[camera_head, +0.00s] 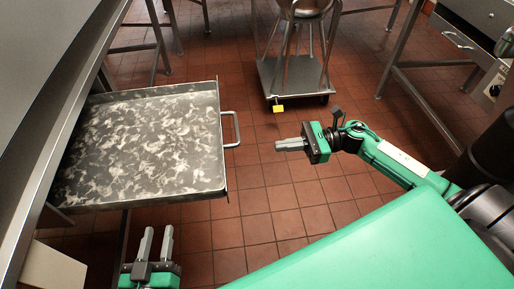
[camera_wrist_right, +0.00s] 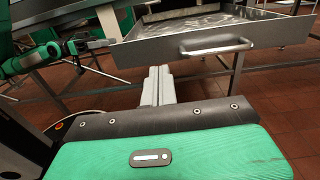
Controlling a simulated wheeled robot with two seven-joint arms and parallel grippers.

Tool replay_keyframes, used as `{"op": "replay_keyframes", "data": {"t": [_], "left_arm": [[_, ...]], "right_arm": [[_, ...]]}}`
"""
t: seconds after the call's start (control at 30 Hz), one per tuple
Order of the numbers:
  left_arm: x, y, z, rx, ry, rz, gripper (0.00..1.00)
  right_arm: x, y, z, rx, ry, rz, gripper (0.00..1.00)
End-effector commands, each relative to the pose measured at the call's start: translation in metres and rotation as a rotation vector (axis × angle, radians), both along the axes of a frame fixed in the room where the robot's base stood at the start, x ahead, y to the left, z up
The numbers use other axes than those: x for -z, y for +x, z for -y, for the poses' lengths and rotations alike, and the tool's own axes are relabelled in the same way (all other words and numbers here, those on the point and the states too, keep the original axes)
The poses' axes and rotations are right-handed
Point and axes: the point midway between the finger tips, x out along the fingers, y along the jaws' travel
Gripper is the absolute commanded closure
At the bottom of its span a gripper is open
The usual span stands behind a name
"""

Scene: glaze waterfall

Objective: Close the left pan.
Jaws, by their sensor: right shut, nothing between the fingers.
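The left pan (camera_head: 205,186) is a wide, shallow metal tray with a mottled whitish floor, pulled out from the steel unit at the left. Its bar handle (camera_head: 236,130) is on the right-hand side, and the handle also shows in the right wrist view (camera_wrist_right: 216,49). My right gripper (camera_head: 278,146) is shut and empty, to the right of the handle and apart from it, with its fingers pointing at the pan. In the right wrist view its fingers (camera_wrist_right: 158,72) are together, below the pan's front wall. My left gripper (camera_head: 156,230) is open and empty, below the pan's near edge.
A wheeled steel cart (camera_head: 294,78) with a yellow tag stands at the back. A steel unit with a handle and knob (camera_head: 472,45) is at the upper right. Table legs stand at the back left. The tiled floor between pan and right gripper is clear.

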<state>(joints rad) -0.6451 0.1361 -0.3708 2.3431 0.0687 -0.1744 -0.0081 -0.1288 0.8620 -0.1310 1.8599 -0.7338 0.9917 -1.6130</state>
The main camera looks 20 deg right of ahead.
Motion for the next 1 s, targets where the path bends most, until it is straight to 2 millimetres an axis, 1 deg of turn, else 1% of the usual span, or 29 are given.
{"op": "replay_keyframes", "data": {"t": [0.17,0.4,0.53,0.6,0.73,1.0], "left_arm": [[-0.002,0.001,0.000,-0.002,-0.001,0.009,0.66],[-0.001,0.001,0.000,-0.001,0.000,0.002,0.66],[0.001,0.000,0.000,0.001,0.002,-0.005,0.66],[0.002,0.000,0.000,0.002,0.003,-0.008,0.66],[0.003,0.000,0.001,0.003,0.006,-0.015,0.66],[0.004,-0.001,0.001,0.004,0.007,-0.020,0.66]], "right_arm": [[-0.002,0.009,-0.032,-0.001,0.005,0.002,1.00],[-0.002,0.024,-0.081,0.001,0.005,-0.001,1.00],[-0.002,0.030,-0.103,0.001,0.004,-0.001,1.00],[-0.002,0.033,-0.111,0.002,0.005,-0.002,1.00],[-0.001,0.036,-0.121,0.003,0.004,-0.003,1.00],[-0.001,0.037,-0.125,0.004,0.003,-0.004,1.00]]}}
